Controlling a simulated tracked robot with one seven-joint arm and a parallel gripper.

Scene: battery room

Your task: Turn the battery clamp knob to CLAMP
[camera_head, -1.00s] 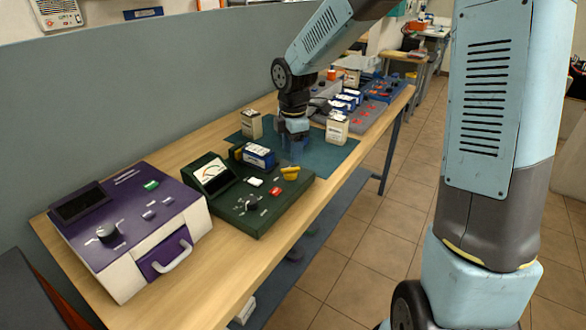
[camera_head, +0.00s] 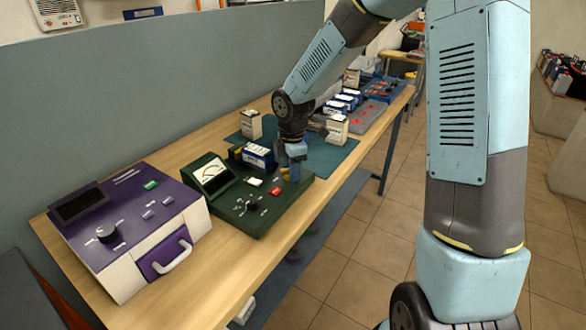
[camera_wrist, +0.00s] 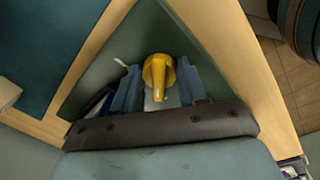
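The yellow clamp knob (camera_wrist: 158,72) sits on the dark green tester (camera_head: 247,212). In the wrist view its pointer end faces the bottom of the picture, toward my palm. My gripper (camera_wrist: 158,82) has one blue finger on each side of the knob, open, with narrow gaps seeming to remain. In the head view my gripper (camera_head: 291,172) is low over the tester's far right corner and hides most of the knob. A blue and white battery (camera_head: 258,156) sits in the tester beside my gripper. The lettering around the knob cannot be read.
The tester also bears a meter (camera_head: 212,176), a red button (camera_head: 276,191) and a black dial (camera_head: 252,204). A purple and white device (camera_head: 130,225) stands to the left. Beyond lie a teal mat (camera_head: 330,157) and cream-coloured boxes (camera_head: 337,128).

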